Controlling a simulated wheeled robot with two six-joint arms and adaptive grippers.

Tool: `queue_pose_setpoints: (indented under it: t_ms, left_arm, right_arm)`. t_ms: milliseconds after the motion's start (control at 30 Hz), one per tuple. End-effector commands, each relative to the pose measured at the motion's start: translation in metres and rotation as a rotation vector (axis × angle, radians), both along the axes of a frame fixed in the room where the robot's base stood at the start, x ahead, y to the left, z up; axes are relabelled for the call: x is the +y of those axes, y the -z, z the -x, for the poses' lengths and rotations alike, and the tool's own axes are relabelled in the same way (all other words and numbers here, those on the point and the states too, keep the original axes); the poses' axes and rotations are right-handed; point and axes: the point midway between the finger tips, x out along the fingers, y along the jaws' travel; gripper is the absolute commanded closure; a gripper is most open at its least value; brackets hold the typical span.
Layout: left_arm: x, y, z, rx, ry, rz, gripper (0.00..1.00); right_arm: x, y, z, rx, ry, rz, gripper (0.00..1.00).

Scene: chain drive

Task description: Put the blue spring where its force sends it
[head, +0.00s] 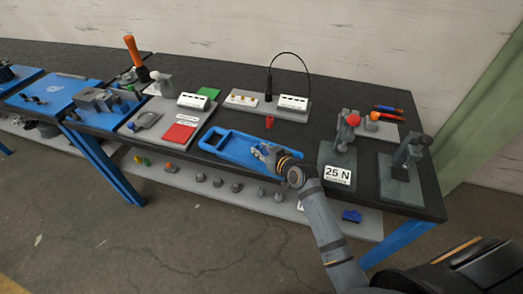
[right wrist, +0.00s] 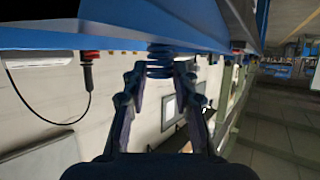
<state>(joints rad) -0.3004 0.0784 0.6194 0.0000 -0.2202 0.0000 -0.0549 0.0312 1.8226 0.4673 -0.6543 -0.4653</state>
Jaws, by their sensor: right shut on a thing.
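The blue spring (right wrist: 160,62) is between the fingertips of my right gripper (right wrist: 158,72) in the right wrist view. Its coils show just past the fingertips, close to a blue surface; I cannot tell if they touch. In the head view my right gripper (head: 262,152) is over the right part of the blue tray (head: 227,147), and the spring cannot be made out there. A force fixture with a "25 N" sign (head: 338,176) stands right of the gripper. A green pad (head: 209,93) and a red pad (head: 180,134) lie on a grey board. My left gripper is not in view.
A small red cylinder (head: 270,121) stands behind the tray. A grey base with a black cable (head: 307,68) is at the back. Another dark fixture (head: 402,170) stands near the right table end. A lower shelf (head: 220,200) holds several small parts.

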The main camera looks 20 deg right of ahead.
Motion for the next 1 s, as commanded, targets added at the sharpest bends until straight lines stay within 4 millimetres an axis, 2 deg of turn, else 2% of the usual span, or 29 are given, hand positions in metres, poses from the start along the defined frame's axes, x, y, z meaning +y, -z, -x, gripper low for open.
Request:
queue_pose_setpoints:
  t_ms: [433,467,600,933,1000]
  left_arm:
    - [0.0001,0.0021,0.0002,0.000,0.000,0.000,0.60]
    - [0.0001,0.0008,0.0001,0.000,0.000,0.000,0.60]
    - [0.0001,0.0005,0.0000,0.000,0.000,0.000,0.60]
    - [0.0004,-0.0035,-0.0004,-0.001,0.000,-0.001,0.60]
    - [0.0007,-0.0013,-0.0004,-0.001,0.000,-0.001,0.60]
  right_arm:
    - [-0.0002,0.0114,-0.0002,-0.003,0.001,0.000,1.00]
    - [-0.0002,0.0100,-0.0001,-0.003,0.001,0.000,0.68]
    - [-0.0002,0.0097,0.0000,-0.003,0.001,0.000,0.50]
    - [-0.0003,0.0047,-0.0001,-0.003,0.001,0.000,0.50]
    - [-0.0029,0.0047,0.0071,-0.003,0.001,0.002,0.50]
